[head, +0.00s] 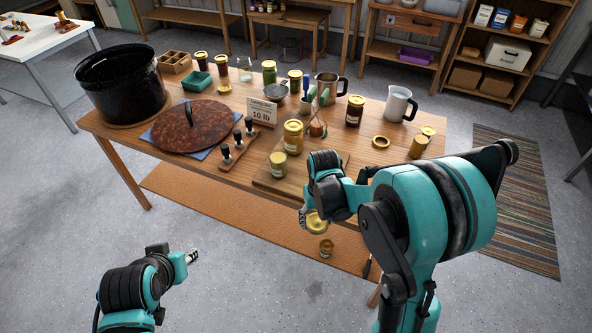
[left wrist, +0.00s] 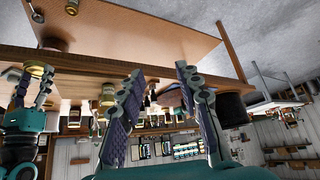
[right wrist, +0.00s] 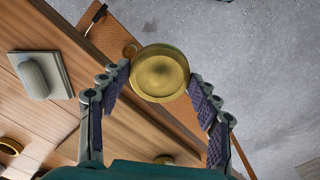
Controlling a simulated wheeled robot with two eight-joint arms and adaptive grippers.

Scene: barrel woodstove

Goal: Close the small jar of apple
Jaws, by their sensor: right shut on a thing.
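My right gripper (head: 312,218) is shut on a round gold lid (head: 318,224), held beyond the table's front edge. In the right wrist view the lid (right wrist: 160,73) sits between the fingertips. A small pale-yellow jar (head: 278,165) stands upright on a wooden board (head: 264,180) near the table's front; its contents and label are too small to read. A taller gold-lidded yellow jar (head: 293,137) stands behind it. My left gripper (head: 192,256) is away from the table, low at the front left; in the left wrist view its fingers (left wrist: 158,80) are apart and empty.
The floor at front left is clear.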

